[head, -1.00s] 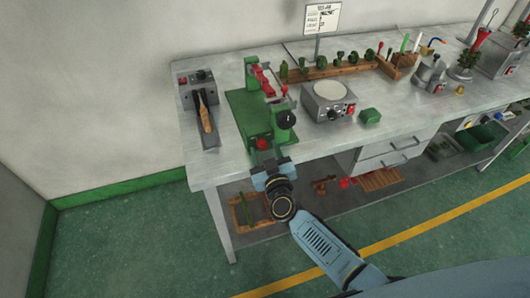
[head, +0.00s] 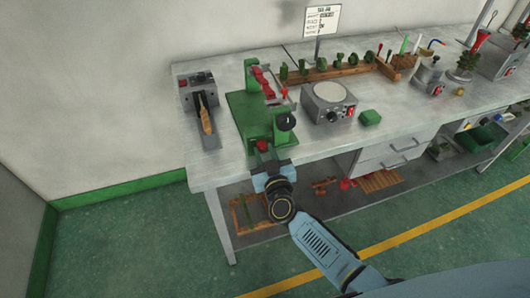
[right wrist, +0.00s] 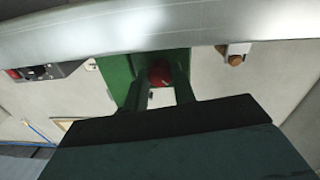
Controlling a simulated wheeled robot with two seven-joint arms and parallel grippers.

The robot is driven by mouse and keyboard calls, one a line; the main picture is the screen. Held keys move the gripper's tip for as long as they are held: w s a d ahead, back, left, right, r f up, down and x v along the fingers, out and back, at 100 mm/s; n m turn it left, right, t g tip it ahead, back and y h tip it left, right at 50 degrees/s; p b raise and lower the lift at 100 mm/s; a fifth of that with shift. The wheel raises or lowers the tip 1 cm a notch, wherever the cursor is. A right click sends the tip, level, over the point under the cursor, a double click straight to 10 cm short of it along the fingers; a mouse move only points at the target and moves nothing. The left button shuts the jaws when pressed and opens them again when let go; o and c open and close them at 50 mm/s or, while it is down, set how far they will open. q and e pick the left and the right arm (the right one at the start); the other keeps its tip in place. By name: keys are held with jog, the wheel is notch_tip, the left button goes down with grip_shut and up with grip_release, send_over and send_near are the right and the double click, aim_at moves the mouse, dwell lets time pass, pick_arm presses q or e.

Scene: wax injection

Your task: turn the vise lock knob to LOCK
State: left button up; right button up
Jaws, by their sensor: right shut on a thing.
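The green vise (head: 248,115) stands near the front left of the bench, with red jaw parts at its far end and a round black knob (head: 286,121) on its right side. A red knob (head: 262,145) sits at its near end. My right gripper (head: 267,163) reaches up from the front edge to this red knob. In the right wrist view the red knob (right wrist: 160,73) lies between my two fingers, which are shut on it. I cannot read any LOCK marking. My left gripper is not in view.
A grey box with a wooden-handled tool (head: 206,117) lies left of the vise. A grey device with a round plate (head: 328,100) and a green block (head: 370,117) stand to its right. A wooden rack (head: 325,71) is behind. The bench's front edge is close under my right gripper.

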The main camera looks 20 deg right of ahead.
jog(key=m, duration=0.4)
jog(key=shift+p, duration=0.4)
jog(key=m, duration=0.4)
jog(key=shift+a+m, duration=0.1)
jog(key=shift+m, duration=0.2)
jog(key=m, duration=0.4)
jog(key=shift+y, duration=0.4)
jog(key=shift+r+m+g+b, duration=0.1)
jog(key=shift+m+g+b, duration=0.35)
jog(key=shift+m, duration=1.45)
jog(key=o, duration=1)
jog(key=shift+s, duration=0.15)
jog(key=s, duration=1.3)
jog(key=shift+d+r, duration=0.25)
jog(key=shift+r, duration=0.1)
